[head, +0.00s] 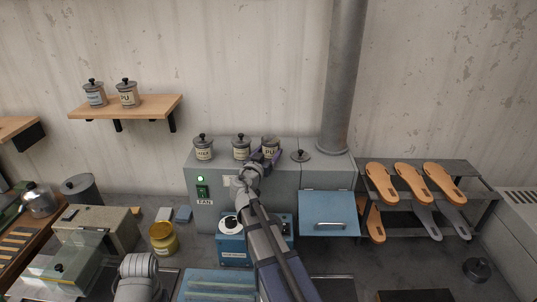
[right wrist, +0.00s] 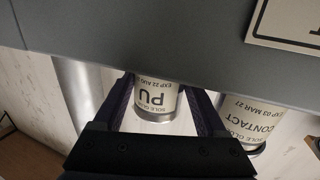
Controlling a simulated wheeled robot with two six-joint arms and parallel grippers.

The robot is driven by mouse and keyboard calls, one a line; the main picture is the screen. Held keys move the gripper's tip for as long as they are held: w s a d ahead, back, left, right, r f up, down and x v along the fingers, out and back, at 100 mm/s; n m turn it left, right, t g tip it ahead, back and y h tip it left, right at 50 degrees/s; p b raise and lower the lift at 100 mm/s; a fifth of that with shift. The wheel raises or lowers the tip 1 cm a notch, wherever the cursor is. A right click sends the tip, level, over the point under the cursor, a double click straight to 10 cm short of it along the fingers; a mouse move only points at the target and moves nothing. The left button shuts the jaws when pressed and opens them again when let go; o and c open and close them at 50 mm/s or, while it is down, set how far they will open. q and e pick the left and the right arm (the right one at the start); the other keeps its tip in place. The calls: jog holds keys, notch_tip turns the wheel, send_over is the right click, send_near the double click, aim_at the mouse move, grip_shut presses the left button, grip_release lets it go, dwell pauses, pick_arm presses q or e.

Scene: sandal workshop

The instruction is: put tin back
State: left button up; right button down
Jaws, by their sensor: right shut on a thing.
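A tin labelled PU (head: 270,148) is at the top of the grey fan cabinet (head: 322,174), at the right end of a row of tins. No knob shows on it, and a loose grey lid with a black knob (head: 300,156) lies to its right. My right gripper (head: 262,160) reaches up from the front and is shut on this tin. In the right wrist view the PU tin (right wrist: 153,100) appears upside down between both fingers. Whether its base touches the cabinet top is unclear. My left gripper is out of view.
Two lidded tins (head: 203,148) (head: 241,149) stand left of the PU tin, close by. The Contact tin (right wrist: 242,128) shows in the wrist view. A wooden shelf (head: 150,106) holds two more tins, with bare room on its right. A sandal rack (head: 420,166) stands right.

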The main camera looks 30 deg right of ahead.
jog(key=shift+f, duration=0.2)
grip_release()
jog(key=shift+r, duration=0.1)
jog(key=shift+r, duration=0.25)
jog(key=v, duration=1.2)
jog(key=shift+p, duration=0.35)
jog(key=shift+f, duration=0.15)
